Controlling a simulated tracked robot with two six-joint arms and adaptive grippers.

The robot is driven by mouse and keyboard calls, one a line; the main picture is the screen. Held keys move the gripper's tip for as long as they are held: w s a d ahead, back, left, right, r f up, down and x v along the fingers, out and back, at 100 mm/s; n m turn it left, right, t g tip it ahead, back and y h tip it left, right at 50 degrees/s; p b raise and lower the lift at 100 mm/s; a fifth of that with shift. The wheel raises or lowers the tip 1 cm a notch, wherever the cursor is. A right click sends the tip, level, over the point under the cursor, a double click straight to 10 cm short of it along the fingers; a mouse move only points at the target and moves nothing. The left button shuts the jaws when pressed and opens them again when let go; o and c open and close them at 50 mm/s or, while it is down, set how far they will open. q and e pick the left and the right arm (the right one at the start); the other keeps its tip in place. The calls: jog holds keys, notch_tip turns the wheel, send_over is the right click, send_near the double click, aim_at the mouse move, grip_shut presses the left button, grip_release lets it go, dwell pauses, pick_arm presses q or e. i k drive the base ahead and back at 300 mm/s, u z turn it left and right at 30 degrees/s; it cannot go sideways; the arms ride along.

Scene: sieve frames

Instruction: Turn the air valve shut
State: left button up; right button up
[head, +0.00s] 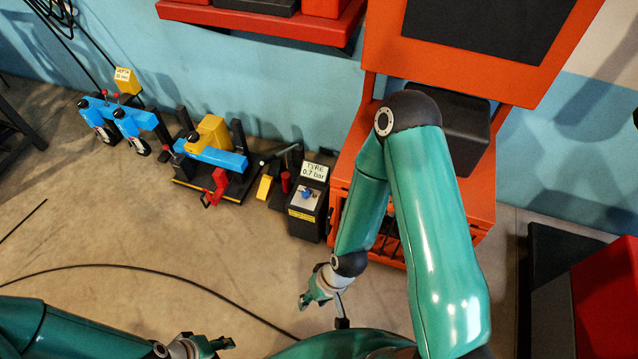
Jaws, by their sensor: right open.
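A black box labelled "TYRE 0.7 bar" (307,208) stands on the floor left of the orange cabinet, with a blue knob (307,193) on its top. A red lever (215,187) sits at the front of a blue and yellow unit further left. I cannot tell which of these is the air valve. My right gripper (306,299) is open and empty, in front of the black box and apart from it. My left gripper (218,345) is at the bottom edge, far from both; its jaws are too small and partly cut off to tell.
Two blue units with gauges (118,122) stand by the wall at the left. The orange cabinet (480,215) is behind my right arm. A black hose (150,272) crosses the floor. The floor between the units and my grippers is mostly clear.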

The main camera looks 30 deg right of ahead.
aim_at(306, 193)
jog(key=z, duration=0.45)
jog(key=i, duration=1.15)
